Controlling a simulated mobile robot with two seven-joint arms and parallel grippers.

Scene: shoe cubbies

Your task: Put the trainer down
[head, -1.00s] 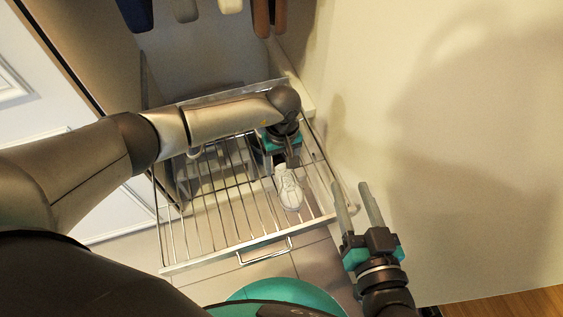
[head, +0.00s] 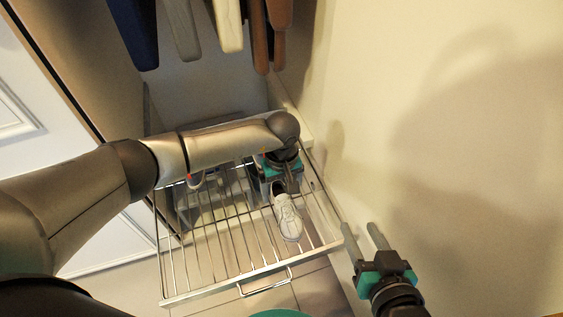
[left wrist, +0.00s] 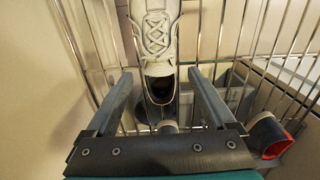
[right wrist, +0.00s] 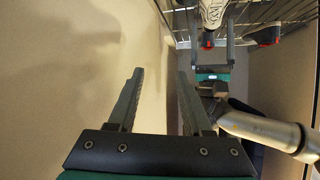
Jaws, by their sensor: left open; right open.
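The white laced trainer (head: 288,218) lies on the wire rack (head: 228,273), near its right side, toe toward the rack's front. In the left wrist view the trainer (left wrist: 157,32) rests on the wires with its dark heel opening toward my gripper. My left gripper (head: 284,188) is just behind the heel. Its fingers (left wrist: 160,75) are open on either side of the heel, with gaps visible beside the shoe. My right gripper (head: 362,230) is open and empty, to the right of the rack's front corner; its fingers (right wrist: 160,73) have nothing between them.
Another shoe with a red-orange collar (left wrist: 268,137) is at the left rear of the rack area, partly hidden by my arm in the head view. A bare wall (head: 450,150) stands close on the right. Hanging garments (head: 230,25) are at the back. The rack's left front is empty.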

